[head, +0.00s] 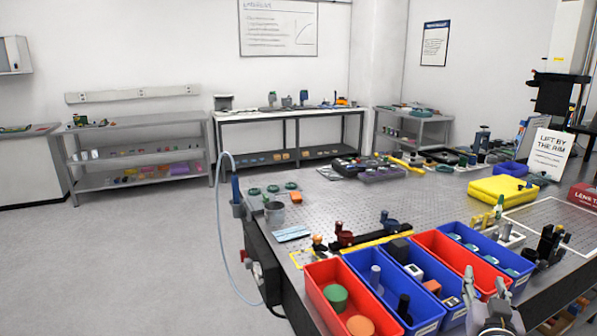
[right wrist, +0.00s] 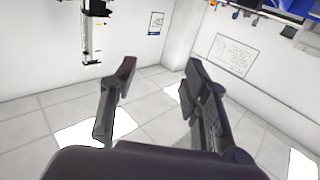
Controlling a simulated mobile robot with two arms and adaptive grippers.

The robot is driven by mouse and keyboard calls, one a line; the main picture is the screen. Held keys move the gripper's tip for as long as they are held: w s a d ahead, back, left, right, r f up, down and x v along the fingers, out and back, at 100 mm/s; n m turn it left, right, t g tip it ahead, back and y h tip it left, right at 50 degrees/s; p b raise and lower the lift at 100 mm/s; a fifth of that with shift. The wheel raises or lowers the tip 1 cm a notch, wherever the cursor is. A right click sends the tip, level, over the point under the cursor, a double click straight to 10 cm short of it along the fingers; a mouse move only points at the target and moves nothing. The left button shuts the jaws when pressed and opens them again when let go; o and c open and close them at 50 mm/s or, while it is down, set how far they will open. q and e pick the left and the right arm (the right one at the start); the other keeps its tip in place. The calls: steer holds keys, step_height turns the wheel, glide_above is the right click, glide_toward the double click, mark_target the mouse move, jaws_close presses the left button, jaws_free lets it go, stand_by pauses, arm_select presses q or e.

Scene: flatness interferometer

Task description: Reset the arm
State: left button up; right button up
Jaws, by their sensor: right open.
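My right gripper (head: 487,292) shows at the bottom right of the head view, near the front edge of the optical table (head: 340,215) and beside the blue and red bins. In the right wrist view its two dark fingers (right wrist: 157,80) stand wide apart with nothing between them. That view looks toward the ceiling and walls, and the room appears upside down. My left gripper is in neither view.
Red bins (head: 318,275) and blue bins (head: 365,262) with small parts line the table's near side. A yellow case (head: 502,189) and a "Lift by the rim" sign (head: 550,155) stand farther right. A blue hose (head: 219,215) loops off the table's left. The floor (head: 120,260) at left is clear.

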steer(key=s+a+f+n+g+y, duration=0.2)
steer(key=s+a+f+g, duration=0.3)
steer(key=s+f, duration=0.55)
steer(key=s+a+f+n+g+y, duration=0.25)
steer(key=s+a+f, duration=0.35)
steer(key=s+f, duration=0.4)
steer(key=s+a+f+n+g+y, duration=0.1)
steer(key=s+a+f+g, duration=0.1)
steer(key=s+a+g, duration=0.3)
steer(key=s+a+f+n+g+y, duration=0.1)
steer(key=s+a+f+y, duration=0.15)
steer(key=s, duration=0.55)
step_height(320, 180, down, 27)
steer(key=h, duration=0.1)
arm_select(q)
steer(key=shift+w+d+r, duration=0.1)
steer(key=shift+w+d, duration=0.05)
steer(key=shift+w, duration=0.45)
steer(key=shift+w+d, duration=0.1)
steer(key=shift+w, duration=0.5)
arm_select(e)
steer(key=s+d+f+g, duration=0.2)
steer(key=s+d+f, duration=0.1)
steer(key=s+f, duration=1.2)
steer(key=shift+s+d+f, duration=0.2)
steer(key=shift+s+f, duration=0.05)
steer(key=shift+s, duration=1)
